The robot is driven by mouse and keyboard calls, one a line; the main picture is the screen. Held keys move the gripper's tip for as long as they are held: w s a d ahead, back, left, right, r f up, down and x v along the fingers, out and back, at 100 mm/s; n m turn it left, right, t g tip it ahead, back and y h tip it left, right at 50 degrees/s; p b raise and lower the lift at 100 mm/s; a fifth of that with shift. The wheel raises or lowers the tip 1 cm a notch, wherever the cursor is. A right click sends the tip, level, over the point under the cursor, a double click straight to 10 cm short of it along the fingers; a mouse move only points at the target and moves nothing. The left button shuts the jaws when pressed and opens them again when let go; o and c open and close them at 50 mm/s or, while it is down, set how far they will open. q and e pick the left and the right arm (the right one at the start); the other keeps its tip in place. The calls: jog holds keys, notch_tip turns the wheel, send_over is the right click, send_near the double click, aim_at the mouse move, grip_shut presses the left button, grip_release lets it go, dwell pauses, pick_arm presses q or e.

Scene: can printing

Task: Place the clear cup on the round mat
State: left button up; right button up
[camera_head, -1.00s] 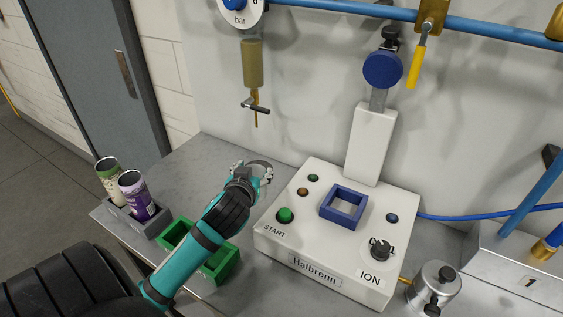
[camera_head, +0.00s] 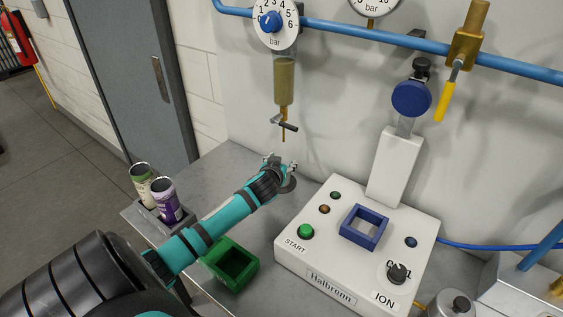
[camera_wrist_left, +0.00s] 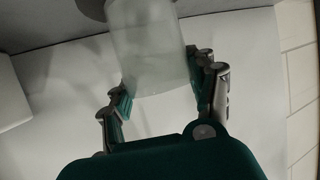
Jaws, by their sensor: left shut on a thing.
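The clear cup (camera_wrist_left: 150,45) is a pale, see-through cylinder between the fingers of my left gripper (camera_wrist_left: 159,72) in the left wrist view. In the head view my left gripper (camera_head: 279,164) is over the grey bench, left of the white machine; the cup is hard to make out there. A dark grey disc, which looks like the round mat (camera_head: 289,185), shows just beside and partly behind the gripper. Whether the cup touches it I cannot tell. My right gripper is out of view.
The white machine (camera_head: 325,268) with a blue square frame (camera_head: 352,236) stands to the right. A green holder (camera_head: 228,277) and a grey rack (camera_head: 176,223) with two printed cans are at the left. A tap (camera_head: 284,126) hangs above the gripper.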

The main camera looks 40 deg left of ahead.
pick_arm(q)
jog(key=shift+f, duration=0.15)
jog(key=shift+f, duration=0.1)
jog(key=o, duration=1.2)
jog(key=shift+c, duration=0.2)
jog(key=shift+r, duration=0.2)
jog(key=shift+s+d, duration=0.25)
jog(key=b+v, duration=0.1)
jog(key=v, duration=1)
jog(key=shift+s+r, duration=0.1)
jog(key=shift+s, duration=0.05)
